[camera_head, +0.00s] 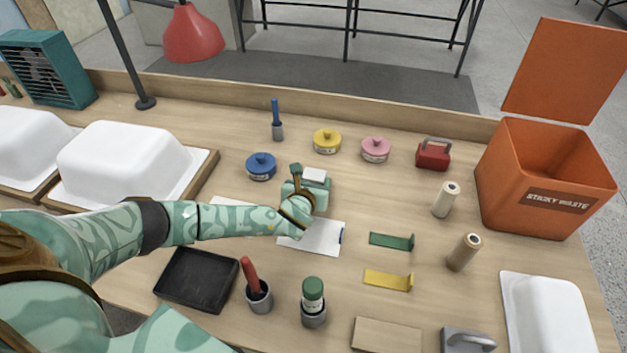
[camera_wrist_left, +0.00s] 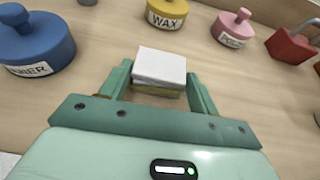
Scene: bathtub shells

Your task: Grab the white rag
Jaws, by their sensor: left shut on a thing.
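The white rag (camera_head: 314,175) looks like a small folded white block in the middle of the table. In the left wrist view the rag (camera_wrist_left: 160,65) sits between both fingers, with a yellowish layer under its white top. My left gripper (camera_head: 309,184) is shut on it; in the left wrist view the fingers (camera_wrist_left: 160,84) press its two sides. The rag is at or close to the table top; I cannot tell whether it touches. My right gripper is not in view.
Behind stand a blue pot (camera_head: 261,166), a yellow wax pot (camera_head: 327,141), a pink pot (camera_head: 375,149) and a red block with a handle (camera_head: 433,155). A white sheet (camera_head: 318,237) lies in front. An orange waste bin (camera_head: 545,185) stands right, a black tray (camera_head: 196,279) front left.

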